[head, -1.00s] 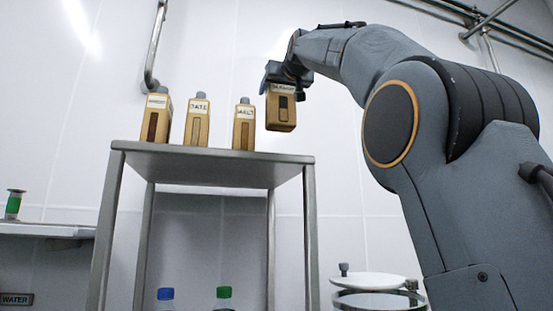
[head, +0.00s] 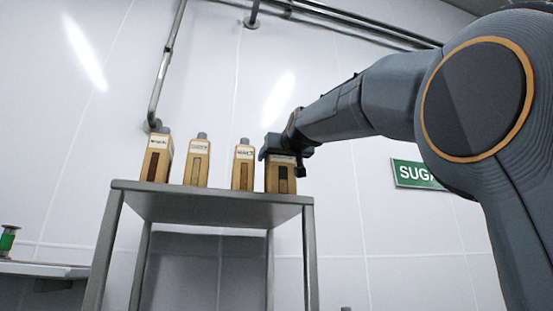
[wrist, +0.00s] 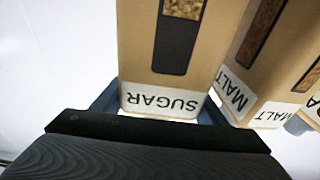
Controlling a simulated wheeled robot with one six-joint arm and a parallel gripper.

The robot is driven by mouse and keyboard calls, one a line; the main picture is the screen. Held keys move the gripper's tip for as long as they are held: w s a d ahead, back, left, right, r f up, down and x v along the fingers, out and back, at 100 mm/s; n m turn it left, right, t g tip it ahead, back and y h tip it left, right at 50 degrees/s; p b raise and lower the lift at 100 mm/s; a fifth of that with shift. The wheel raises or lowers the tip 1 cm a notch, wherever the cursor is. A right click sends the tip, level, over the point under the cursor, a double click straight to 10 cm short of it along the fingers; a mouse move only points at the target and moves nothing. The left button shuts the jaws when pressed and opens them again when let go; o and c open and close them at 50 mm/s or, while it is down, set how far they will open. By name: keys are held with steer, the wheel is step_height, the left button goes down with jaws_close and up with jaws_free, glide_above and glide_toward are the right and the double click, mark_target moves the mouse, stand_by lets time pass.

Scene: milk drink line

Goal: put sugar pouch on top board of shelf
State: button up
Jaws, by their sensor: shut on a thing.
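The sugar pouch (head: 280,181) is a tan pack with a dark window. Its SUGAR label reads upside down in the wrist view (wrist: 182,50). My gripper (head: 284,152) is shut on the pouch's top end from above, with a finger on either side. The pouch is upright at the right end of the shelf's top board (head: 215,207). The board's front edge hides its base, so I cannot tell whether it touches the board.
Several similar pouches stand in a row to the left on the board; the malt pouch (head: 243,166) is nearest, with a narrow gap. A green sign (head: 415,175) is on the wall behind my arm. A side ledge (head: 45,269) is at the lower left.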

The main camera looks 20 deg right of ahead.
steer(key=shift+f, duration=0.2)
steer(key=o, duration=2.1)
steer(key=shift+f, duration=0.1)
steer(key=shift+c, duration=0.2)
steer(key=s+f+b, duration=0.1)
steer(key=s+b, duration=0.5)
steer(key=s, duration=0.6)
steer(key=shift+f, duration=0.3)
